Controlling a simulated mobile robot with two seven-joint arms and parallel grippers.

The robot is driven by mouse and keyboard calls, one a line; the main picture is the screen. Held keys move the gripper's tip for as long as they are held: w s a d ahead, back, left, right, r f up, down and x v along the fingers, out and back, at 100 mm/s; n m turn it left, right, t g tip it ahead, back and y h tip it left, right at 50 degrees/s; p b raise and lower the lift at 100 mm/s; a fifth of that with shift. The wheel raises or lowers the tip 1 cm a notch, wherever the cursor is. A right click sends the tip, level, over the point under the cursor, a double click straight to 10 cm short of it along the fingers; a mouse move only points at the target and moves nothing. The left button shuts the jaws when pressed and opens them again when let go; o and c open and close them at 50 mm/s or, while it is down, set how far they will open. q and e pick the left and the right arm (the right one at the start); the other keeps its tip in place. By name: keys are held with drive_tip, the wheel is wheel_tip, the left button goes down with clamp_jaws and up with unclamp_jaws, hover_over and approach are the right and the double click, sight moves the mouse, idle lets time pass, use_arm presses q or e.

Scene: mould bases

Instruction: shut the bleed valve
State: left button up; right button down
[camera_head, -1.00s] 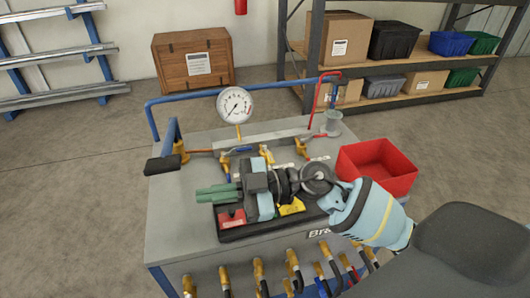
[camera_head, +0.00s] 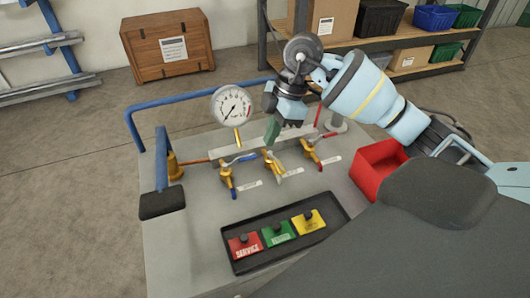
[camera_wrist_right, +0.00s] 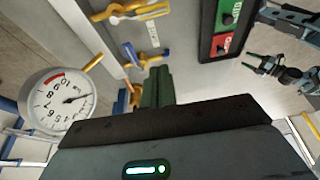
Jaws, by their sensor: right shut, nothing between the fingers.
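Three brass valves stand in a row on the bench panel: the left one (camera_head: 228,180) with a blue handle, the middle one (camera_head: 270,170) with a pale yellow handle, the right one (camera_head: 314,153) with a red handle. Their tags are too small to read, so I cannot tell which is the bleed valve. My right gripper (camera_head: 273,133) is shut and empty, pointing down above the panel near the left and middle valves. Its green fingers (camera_wrist_right: 157,88) show in the wrist view near the blue-handled valve (camera_wrist_right: 145,57). My left gripper (camera_wrist_right: 252,63) shows small there, fingers apart.
A pressure gauge (camera_head: 231,105) stands behind the valves. A black tray (camera_head: 240,265) with red, green and yellow tags lies in front. A red bin (camera_head: 372,168) is at the right. A blue rail (camera_head: 135,125) edges the bench.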

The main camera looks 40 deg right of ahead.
sight(279, 166)
drive_tip(key=x, duration=0.9)
drive_tip(key=shift+s+a+f, duration=0.2)
drive_tip(key=shift+f, duration=0.1)
drive_tip(key=d, duration=0.2)
drive_tip(key=shift+s+d+f, duration=0.15)
drive_tip(key=shift+s+d, duration=0.15)
drive_tip(key=shift+d, duration=0.05)
drive_tip(key=shift+s+d, duration=0.15)
drive_tip(key=shift+d, duration=0.4)
use_arm(q)
drive_tip(key=shift+s+f, duration=0.25)
drive_tip(key=shift+s, duration=0.45)
drive_tip(key=shift+s+a, duration=0.1)
use_arm(e)
drive_tip(key=shift+d, duration=0.2)
